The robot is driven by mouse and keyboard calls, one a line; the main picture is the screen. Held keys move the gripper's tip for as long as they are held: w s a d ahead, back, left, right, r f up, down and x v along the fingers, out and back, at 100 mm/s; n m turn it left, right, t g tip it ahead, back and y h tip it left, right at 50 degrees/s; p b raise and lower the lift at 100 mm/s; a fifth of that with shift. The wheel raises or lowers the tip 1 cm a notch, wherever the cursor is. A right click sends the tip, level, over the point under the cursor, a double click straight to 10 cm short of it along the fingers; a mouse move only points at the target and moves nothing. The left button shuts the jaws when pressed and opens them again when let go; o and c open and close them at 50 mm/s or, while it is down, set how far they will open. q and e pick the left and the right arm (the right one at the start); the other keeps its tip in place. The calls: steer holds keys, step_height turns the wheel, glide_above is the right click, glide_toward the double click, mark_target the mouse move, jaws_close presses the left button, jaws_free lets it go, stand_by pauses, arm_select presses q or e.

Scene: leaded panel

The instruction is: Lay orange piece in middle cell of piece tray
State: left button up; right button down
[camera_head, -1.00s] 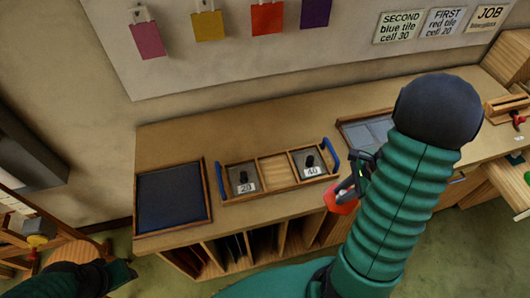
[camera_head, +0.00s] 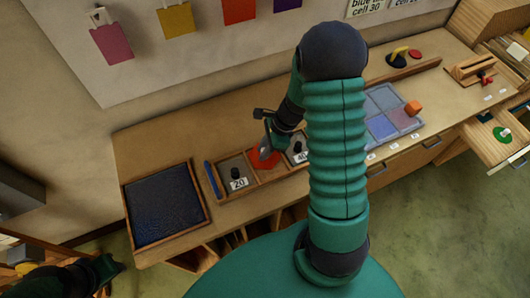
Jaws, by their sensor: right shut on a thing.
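The flat orange piece (camera_head: 264,159) is in the jaws of my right gripper (camera_head: 266,149), over the middle cell of the piece tray (camera_head: 259,185). I cannot tell whether it touches the cell floor. The wooden tray has three cells; the left one holds a dark-knobbed weight marked 20 (camera_head: 236,177), the right one a weight marked 40 (camera_head: 298,149). My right forearm hides the tray's right end. My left gripper (camera_head: 105,270) is dark and low at the lower left, far from the tray; its jaws are unclear.
A dark blue framed mat (camera_head: 165,205) lies left of the tray. Coloured cards hang on the wall behind. Open drawers stand at the right.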

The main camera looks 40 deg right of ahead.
steer(key=f, duration=0.1)
steer(key=s+f, duration=0.1)
steer(key=shift+a+f, duration=0.1)
steer(key=shift+f, duration=0.2)
steer(key=shift+w+d+f, duration=0.1)
steer(key=shift+d+f, duration=0.15)
steer(key=shift+d, duration=0.05)
steer(key=c, duration=1.2)
jaws_free()
steer(key=shift+c, duration=0.2)
steer(key=shift+r, duration=0.1)
steer(key=shift+a, duration=0.1)
